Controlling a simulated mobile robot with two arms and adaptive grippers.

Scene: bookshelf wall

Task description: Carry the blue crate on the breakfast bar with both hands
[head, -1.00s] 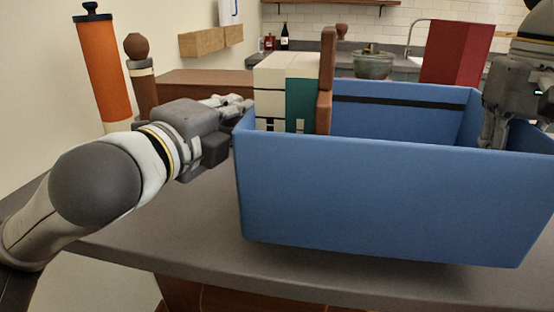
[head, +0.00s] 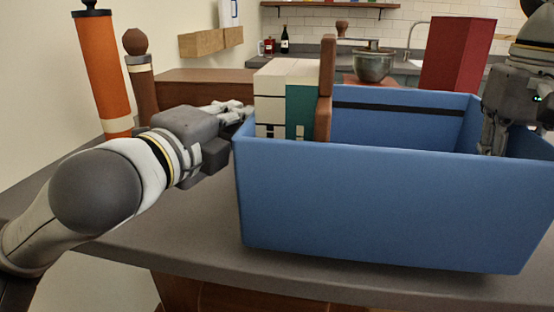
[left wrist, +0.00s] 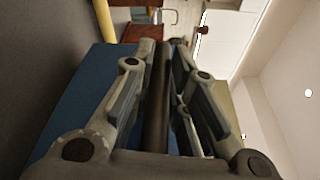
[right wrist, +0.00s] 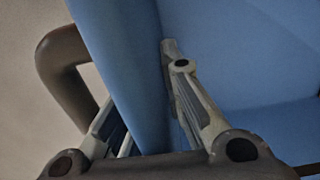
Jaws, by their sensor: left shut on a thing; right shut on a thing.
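The blue crate (head: 390,210) fills the right of the head view, open at the top. Whether its base touches the grey bar top (head: 165,235) is hard to tell.
A tall orange cylinder (head: 103,75) and a brown turned post (head: 142,85) stand at the left. A red block (head: 457,55) and a grey-green pot (head: 374,66) show beyond the crate. The bar top is clear at front left.

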